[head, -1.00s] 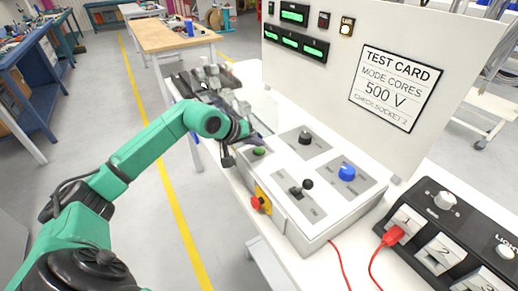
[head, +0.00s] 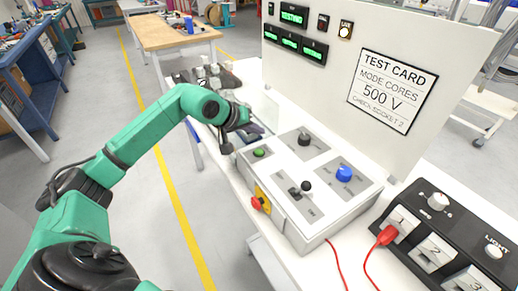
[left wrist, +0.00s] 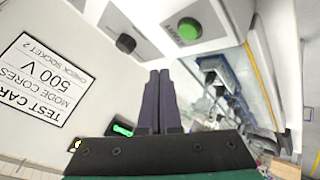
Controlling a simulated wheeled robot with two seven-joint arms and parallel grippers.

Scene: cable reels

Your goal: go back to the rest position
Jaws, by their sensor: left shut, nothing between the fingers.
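My left gripper (head: 256,129) hangs above the back left corner of the test console (head: 318,222), just beyond the green button (head: 259,152). In the left wrist view its two dark fingers (left wrist: 159,74) are together with nothing between them. The green button (left wrist: 189,29) shows there ahead of the fingertips and to their right, apart from them. My left arm is bent, its elbow raised over the floor. My right gripper is in neither view.
The console carries a black knob (head: 305,139), a blue knob (head: 344,173), a black-tipped lever (head: 305,187) and a red button (head: 256,203). An upright panel holds a test card (head: 392,90) and lit displays. A red plug (head: 387,236) sits in the socket box.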

